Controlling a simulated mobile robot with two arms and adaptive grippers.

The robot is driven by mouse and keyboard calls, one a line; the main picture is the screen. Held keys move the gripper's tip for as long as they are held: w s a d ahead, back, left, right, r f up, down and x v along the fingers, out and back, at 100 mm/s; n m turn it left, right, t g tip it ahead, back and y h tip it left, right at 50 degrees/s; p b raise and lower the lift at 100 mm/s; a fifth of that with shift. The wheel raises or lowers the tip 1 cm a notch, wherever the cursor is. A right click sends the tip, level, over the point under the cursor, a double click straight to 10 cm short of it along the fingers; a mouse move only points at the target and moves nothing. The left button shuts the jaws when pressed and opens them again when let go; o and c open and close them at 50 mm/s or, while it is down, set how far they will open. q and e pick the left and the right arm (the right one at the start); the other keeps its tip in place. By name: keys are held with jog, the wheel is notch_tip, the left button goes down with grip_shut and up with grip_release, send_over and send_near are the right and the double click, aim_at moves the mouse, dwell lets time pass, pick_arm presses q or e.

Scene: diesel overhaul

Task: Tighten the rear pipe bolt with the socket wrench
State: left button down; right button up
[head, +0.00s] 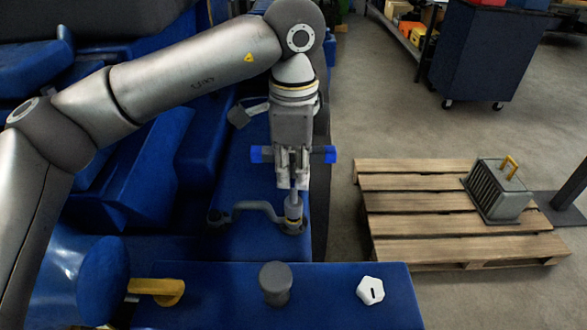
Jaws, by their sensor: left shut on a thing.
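My left gripper (292,175) points straight down and is shut on the socket wrench (325,154), whose crossbar has blue ends sticking out on both sides of the fingers. The wrench's grey shaft runs down from the fingers to the rear pipe flange, with its lower end at the rear pipe bolt (293,222). The bolt head is mostly hidden, so I cannot tell how fully the socket sits on it. My right gripper is not in view.
On the near blue ledge (325,300) stand a grey round knob (275,280), a white hexagonal piece (370,290) and a yellow handle (158,290). A wooden pallet (410,205) with a grey finned unit (497,190) lies right. A dark blue cart (490,55) stands behind; floor between is clear.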

pick_arm(q)
jog(key=shift+f+b, duration=0.4)
jog(key=shift+f, duration=0.2)
jog(key=shift+r, duration=0.1)
jog(key=m, duration=0.2)
jog(key=shift+m, duration=0.4)
jog(key=m+b, duration=0.1)
jog(key=m, duration=0.3)
jog(key=shift+b, duration=0.3)
jog(key=shift+n, duration=0.3)
jog(key=shift+r+p, duration=0.95)
jog(key=shift+r, duration=0.85)
